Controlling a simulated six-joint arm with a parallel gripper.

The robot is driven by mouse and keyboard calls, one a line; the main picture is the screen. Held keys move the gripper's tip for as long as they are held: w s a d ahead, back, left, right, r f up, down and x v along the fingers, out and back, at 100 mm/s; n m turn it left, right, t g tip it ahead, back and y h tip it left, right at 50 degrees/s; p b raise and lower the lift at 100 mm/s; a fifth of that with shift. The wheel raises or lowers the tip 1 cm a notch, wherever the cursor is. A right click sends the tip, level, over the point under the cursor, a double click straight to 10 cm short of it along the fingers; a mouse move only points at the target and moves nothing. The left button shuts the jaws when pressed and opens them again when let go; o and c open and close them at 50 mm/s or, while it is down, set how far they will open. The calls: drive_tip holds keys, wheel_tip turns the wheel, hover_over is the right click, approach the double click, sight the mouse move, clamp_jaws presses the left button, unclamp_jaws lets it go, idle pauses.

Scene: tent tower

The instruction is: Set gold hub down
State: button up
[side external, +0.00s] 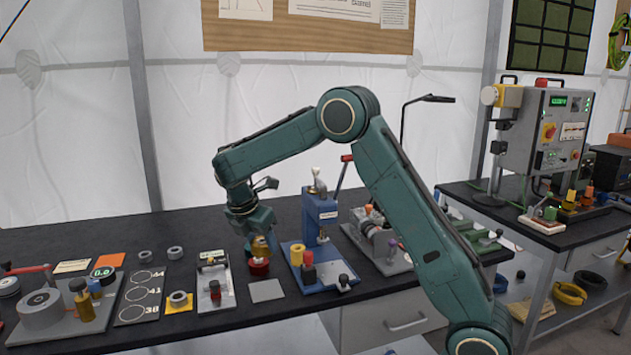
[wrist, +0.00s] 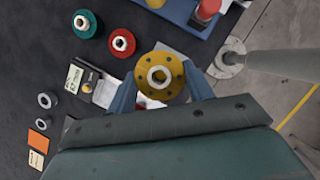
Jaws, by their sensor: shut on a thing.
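In the side view the gold hub (side external: 260,245) hangs under my gripper (side external: 259,239), apparently above the bench; the exact gap is unclear. A red hub (side external: 258,267) sits on the bench just below it in that picture. In the wrist view the red hub (wrist: 122,43) is up and left of the gold hub, apart from it. A teal hub (wrist: 86,23) lies farther left.
A grey square plate (side external: 266,291) lies bare on the black bench, and its edge shows behind the gold hub in the wrist view. A blue press (side external: 320,216) stands close on the right. A grey fixture (side external: 215,284) with a red-handled part is on the left, beside a numbered card (side external: 142,293).

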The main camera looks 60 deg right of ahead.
sight(268, 288)
drive_tip(key=shift+f, duration=5.55)
drive_tip(key=shift+f, duration=0.15)
drive_tip(key=o, duration=1)
drive_tip(key=shift+o, duration=0.2)
drive_tip(key=v, duration=1.2)
